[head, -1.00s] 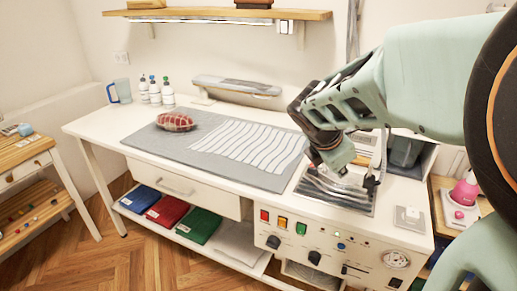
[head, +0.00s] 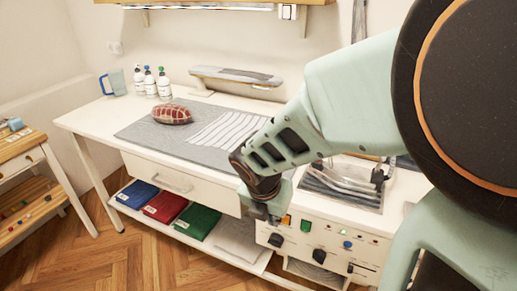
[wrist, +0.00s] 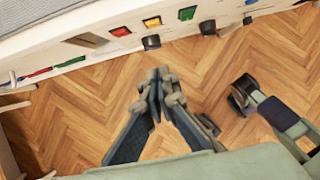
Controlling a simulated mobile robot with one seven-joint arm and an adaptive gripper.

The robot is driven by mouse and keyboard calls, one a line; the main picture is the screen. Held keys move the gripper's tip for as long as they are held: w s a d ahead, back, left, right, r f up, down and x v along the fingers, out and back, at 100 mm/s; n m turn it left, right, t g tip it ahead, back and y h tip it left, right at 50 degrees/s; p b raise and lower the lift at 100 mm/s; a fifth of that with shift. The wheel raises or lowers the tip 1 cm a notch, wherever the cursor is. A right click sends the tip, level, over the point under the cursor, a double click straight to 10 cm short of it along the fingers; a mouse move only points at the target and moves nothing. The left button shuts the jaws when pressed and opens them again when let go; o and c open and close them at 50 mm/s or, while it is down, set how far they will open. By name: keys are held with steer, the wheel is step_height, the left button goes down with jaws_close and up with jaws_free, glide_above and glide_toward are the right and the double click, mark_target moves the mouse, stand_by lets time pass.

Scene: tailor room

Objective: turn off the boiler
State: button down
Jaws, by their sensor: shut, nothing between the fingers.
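The control panel (head: 330,237) is on the front of the white table's right part. No label on it is readable, so I cannot tell which control belongs to the boiler. The wrist view shows a red button (wrist: 120,31), an orange button (wrist: 152,21) and a green button (wrist: 187,13) in a row, with black knobs (wrist: 151,42) below. In the head view the red button is hidden behind my gripper (head: 265,212). A blue light or button (head: 347,244) sits further right. My gripper (wrist: 162,78) is shut and empty, in front of the panel and apart from it.
An iron-like tool rests on a metal tray (head: 345,183) above the panel. A grey mat (head: 165,135) with a red pincushion (head: 172,114) lies on the table. Folded cloths (head: 165,207) lie on the lower shelf. The wooden floor (head: 130,262) in front is clear.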

steer(key=b, duration=0.4)
glide_toward(284, 223)
step_height(284, 223, down, 5)
steer(key=s+a, duration=0.2)
steer(key=s, duration=0.1)
steer(key=w, duration=0.1)
steer(key=w+d, duration=0.2)
steer(key=shift+w+d+r+p, duration=0.2)
steer(key=shift+w+r+p, duration=0.1)
steer(key=shift+w+p, duration=0.05)
steer(key=shift+w+d+r+p, duration=0.15)
steer(key=shift+w+r+p, duration=0.1)
steer(key=shift+p, duration=0.4)
steer(key=shift+f, duration=0.15)
steer(key=shift+r+p, duration=0.8)
